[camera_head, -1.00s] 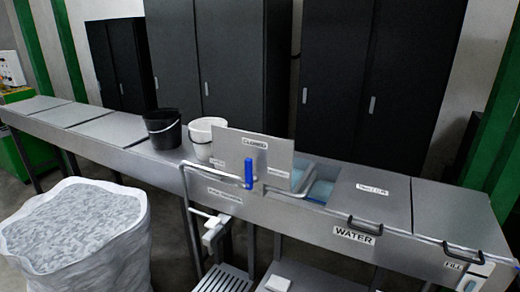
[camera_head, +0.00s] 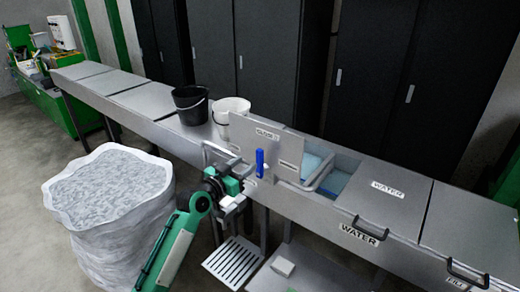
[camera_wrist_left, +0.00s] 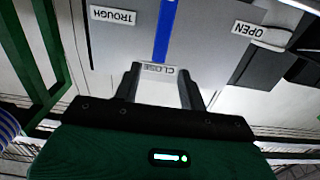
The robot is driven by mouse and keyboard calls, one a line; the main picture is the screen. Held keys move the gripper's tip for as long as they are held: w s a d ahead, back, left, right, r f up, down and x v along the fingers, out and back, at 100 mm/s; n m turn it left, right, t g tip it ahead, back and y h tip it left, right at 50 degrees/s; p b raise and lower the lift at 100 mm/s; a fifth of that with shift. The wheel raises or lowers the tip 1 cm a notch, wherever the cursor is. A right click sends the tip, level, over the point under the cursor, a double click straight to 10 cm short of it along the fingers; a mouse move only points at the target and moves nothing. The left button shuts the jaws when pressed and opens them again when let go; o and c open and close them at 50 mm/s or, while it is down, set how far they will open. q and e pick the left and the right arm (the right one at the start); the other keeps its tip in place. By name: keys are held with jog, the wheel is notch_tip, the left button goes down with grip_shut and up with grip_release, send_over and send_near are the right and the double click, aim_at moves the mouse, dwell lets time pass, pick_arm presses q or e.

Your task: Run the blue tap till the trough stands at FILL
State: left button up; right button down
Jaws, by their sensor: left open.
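The blue tap handle (camera_head: 260,163) stands upright in front of a grey panel (camera_head: 290,150) with a label that seems to read CLOSED. My left gripper (camera_head: 236,186) is just left of and below the handle, apart from it in the head view. In the left wrist view its open fingers (camera_wrist_left: 160,72) point towards the blue handle (camera_wrist_left: 165,32), with a CLOSE label between the tips and nothing held. The trough (camera_head: 347,160) shows bluish water through its opening. My right gripper is out of view.
A full white sack (camera_head: 110,200) stands left of my arm. A metal rail (camera_head: 215,152) and slatted tray (camera_head: 233,263) are close to the gripper. TROUGH (camera_wrist_left: 113,15) and OPEN (camera_wrist_left: 250,30) labels flank the handle.

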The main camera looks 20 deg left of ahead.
aim_at(258, 155)
pick_arm(q)
jog(key=p+x, duration=0.2)
jog(key=x, duration=0.5)
jog(key=shift+x, duration=0.8)
jog(key=shift+f, duration=0.1)
grip_shut()
